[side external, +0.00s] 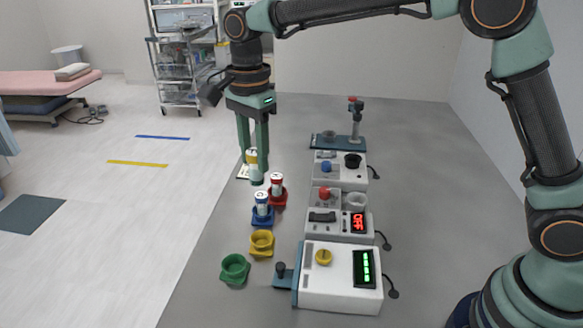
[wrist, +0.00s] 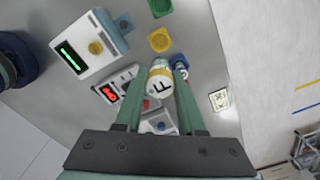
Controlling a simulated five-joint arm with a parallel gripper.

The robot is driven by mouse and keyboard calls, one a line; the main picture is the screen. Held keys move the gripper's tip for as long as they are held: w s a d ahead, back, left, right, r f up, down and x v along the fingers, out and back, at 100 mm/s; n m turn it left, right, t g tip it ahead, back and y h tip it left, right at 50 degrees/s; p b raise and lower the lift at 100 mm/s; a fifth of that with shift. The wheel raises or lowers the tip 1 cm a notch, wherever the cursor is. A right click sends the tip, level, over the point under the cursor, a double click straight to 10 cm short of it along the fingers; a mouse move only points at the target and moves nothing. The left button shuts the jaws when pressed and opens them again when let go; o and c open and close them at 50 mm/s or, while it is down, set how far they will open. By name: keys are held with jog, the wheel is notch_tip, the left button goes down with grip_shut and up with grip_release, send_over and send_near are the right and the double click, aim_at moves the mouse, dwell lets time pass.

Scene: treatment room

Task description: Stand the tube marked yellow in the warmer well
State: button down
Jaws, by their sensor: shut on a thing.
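My gripper (side external: 256,170) points down and is shut on a tube with a yellow band (side external: 252,157), held upright above the table. In the wrist view the tube's pale top (wrist: 161,85) shows a black letter F between the fingers. A grey ring-shaped well (side external: 357,201) sits on a white unit (side external: 338,224) with a red knob and a red display; I cannot tell for sure that it is the warmer. The well looks empty and stands right of my gripper. The yellow holder (side external: 261,242) is empty.
Tubes stand in the red holder (side external: 277,197) and blue holder (side external: 263,216). The green holder (side external: 234,268) is empty. A green-display unit (side external: 323,287) stands in front, a blue-button unit (side external: 330,177) and a post stand (side external: 355,120) behind. A white card (wrist: 220,99) lies on the table.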

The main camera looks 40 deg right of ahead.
notch_tip(320, 180, up, 2)
jog(key=shift+r, duration=0.1)
jog(key=s+d+f+m, duration=0.2)
jog(key=d+f, duration=0.2)
jog(key=d, duration=0.4)
jog(key=s+d+f+m, duration=0.1)
jog(key=d+f, duration=0.3)
jog(key=d, duration=0.5)
jog(key=s+d+f+m, duration=0.2)
jog(key=d+f, duration=0.2)
jog(key=d, duration=0.4)
jog(key=shift+w+f, duration=0.2)
jog(key=shift+f, duration=2.5)
jog(key=shift+f, duration=0.55)
jog(key=c, duration=0.8)
grip_release()
